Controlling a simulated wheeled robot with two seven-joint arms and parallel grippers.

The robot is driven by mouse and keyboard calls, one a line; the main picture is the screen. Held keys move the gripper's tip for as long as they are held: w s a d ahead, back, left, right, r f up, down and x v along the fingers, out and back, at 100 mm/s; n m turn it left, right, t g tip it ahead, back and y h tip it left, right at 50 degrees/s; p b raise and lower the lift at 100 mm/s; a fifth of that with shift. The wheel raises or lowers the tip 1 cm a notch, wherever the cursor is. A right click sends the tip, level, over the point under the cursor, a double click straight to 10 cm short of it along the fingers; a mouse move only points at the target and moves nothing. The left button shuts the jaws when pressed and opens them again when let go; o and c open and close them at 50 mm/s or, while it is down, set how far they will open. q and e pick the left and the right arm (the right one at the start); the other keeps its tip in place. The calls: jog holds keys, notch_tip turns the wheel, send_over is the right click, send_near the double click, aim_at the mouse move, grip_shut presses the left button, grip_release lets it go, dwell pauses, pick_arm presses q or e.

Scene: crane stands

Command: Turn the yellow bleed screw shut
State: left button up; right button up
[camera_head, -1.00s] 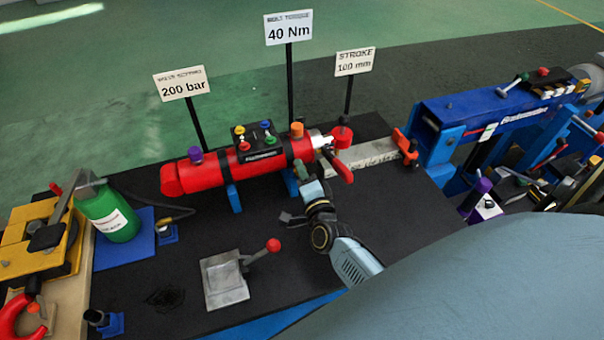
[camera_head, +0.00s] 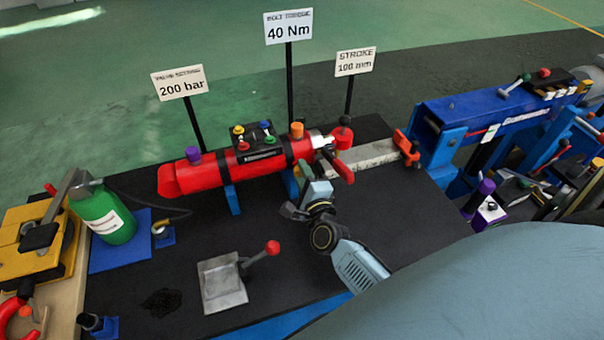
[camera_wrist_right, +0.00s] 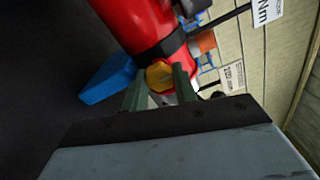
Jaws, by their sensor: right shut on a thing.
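The yellow bleed screw (camera_wrist_right: 159,75) is a small yellow knob at the end of the red cylinder (camera_wrist_right: 130,22) in the right wrist view. My right gripper (camera_wrist_right: 160,86) has one finger on each side of it and is shut on it. In the head view my right gripper (camera_head: 303,172) reaches the near side of the red cylinder (camera_head: 200,176), below its orange cap. The screw is hidden there by the gripper. How far the screw is turned cannot be told. My left gripper is not in view.
A valve block (camera_head: 256,143) with coloured knobs sits on the cylinder. An orange cap (camera_head: 297,130) and red handle (camera_head: 342,170) are close to my gripper. A metal plate with a red-knobbed lever (camera_head: 222,284) lies nearer. Dark bench top is bare between them.

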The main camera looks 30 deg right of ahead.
jog(key=o, duration=1)
jog(key=shift+s, duration=0.1)
jog(key=shift+f, duration=0.1)
jog(key=shift+a+f, duration=0.1)
jog(key=shift+s, duration=0.1)
